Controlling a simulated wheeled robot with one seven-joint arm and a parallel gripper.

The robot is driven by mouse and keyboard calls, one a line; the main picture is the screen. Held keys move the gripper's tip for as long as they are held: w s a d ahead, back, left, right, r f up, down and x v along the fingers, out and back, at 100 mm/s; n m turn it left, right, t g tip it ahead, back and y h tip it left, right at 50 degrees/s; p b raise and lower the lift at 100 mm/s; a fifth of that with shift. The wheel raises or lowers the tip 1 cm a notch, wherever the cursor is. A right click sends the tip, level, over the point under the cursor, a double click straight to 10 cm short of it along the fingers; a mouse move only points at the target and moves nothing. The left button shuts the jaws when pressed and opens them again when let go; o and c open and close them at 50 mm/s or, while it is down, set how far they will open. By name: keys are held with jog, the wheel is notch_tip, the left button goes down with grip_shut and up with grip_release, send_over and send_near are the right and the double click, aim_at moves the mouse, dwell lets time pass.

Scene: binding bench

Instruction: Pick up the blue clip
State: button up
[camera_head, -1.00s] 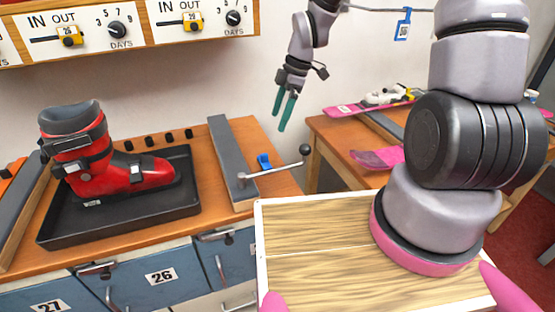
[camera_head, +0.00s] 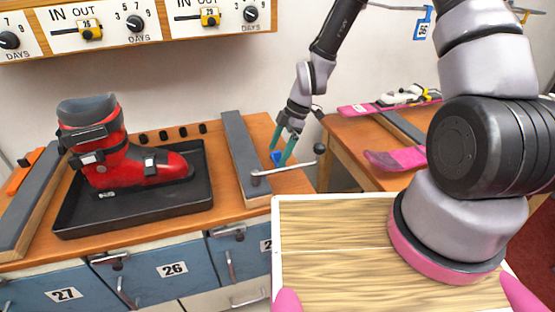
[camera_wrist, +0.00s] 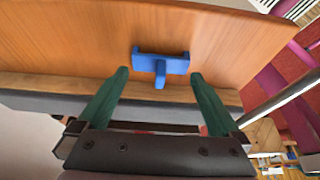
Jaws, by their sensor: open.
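The blue clip (camera_head: 276,157) lies on the wooden bench top, just right of a grey-topped rail and behind a metal lever. In the wrist view the clip (camera_wrist: 160,66) shows whole, with a wide bar and a short stem pointing toward my gripper. My gripper (camera_head: 281,157) has two green fingers and is open. In the wrist view the fingers of my gripper (camera_wrist: 158,76) stand to either side of the clip's stem, with clear gaps and no contact to be seen. In the head view the fingers partly hide the clip.
A red ski boot (camera_head: 120,160) stands in a black tray (camera_head: 140,209) to the left. A second table (camera_head: 352,148) with skis is at right.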

jog(key=shift+a+f, duration=0.2)
jog(key=shift+f, duration=0.4)
jog(key=c, duration=1)
